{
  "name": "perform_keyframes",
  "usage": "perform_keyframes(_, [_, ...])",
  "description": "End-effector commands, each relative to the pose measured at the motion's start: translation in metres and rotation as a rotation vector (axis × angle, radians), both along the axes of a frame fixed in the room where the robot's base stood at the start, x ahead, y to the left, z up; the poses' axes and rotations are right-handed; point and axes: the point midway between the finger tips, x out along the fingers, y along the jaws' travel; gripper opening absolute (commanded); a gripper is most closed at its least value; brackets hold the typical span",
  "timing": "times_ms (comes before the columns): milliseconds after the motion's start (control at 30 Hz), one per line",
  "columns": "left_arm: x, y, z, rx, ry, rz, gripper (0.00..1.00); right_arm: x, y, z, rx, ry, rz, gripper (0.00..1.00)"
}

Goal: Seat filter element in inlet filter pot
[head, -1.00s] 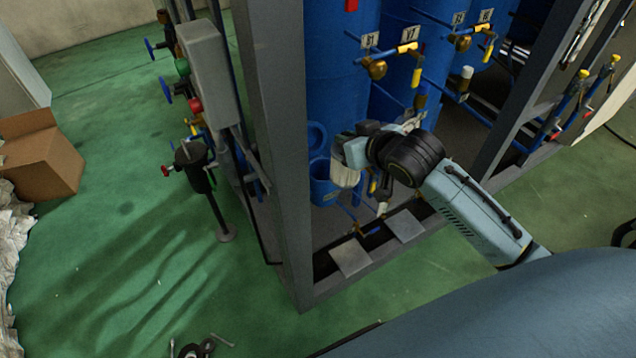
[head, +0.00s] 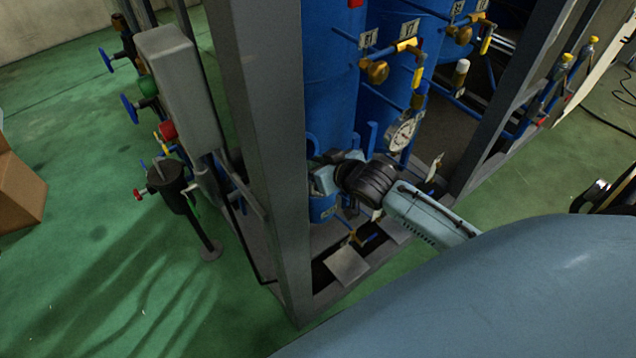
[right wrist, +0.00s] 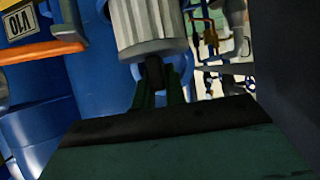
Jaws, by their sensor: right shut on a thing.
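My right gripper (head: 324,180) is at the lower front of the blue skid, just above a small blue pot (head: 322,209) that looks like the inlet filter pot. The gripper and wrist cover the pot's mouth in the head view. In the right wrist view, the gripper (right wrist: 158,85) is shut on the dark stem of the filter element (right wrist: 148,25), a white pleated cylinder with a grey end cap. The element's far end is out of frame, so I cannot tell whether it is inside the pot. My left gripper is not in view.
A grey frame post (head: 268,150) stands close left of my right gripper. Blue vessels (head: 330,80) rise behind it.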

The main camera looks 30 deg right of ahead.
Motion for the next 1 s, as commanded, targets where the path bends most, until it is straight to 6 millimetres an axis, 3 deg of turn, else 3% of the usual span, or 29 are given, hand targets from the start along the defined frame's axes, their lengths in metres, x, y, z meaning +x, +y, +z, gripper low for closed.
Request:
perform_keyframes(200, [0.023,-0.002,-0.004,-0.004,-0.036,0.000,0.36,0.001,0.000,-0.020,0.000,-0.002,0.000,0.00])
perform_keyframes(433, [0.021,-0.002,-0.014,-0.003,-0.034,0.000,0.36,0.000,0.000,-0.054,0.000,-0.001,0.000,0.00])
perform_keyframes(867, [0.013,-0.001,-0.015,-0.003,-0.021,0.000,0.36,0.001,0.000,-0.060,0.000,-0.003,0.000,0.00])
perform_keyframes(900, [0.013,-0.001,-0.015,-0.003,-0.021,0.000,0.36,0.000,0.000,-0.061,0.000,-0.001,0.000,0.15])
perform_keyframes(1000, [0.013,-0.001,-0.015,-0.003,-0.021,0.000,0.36,0.000,0.000,-0.060,0.000,-0.001,0.000,0.28])
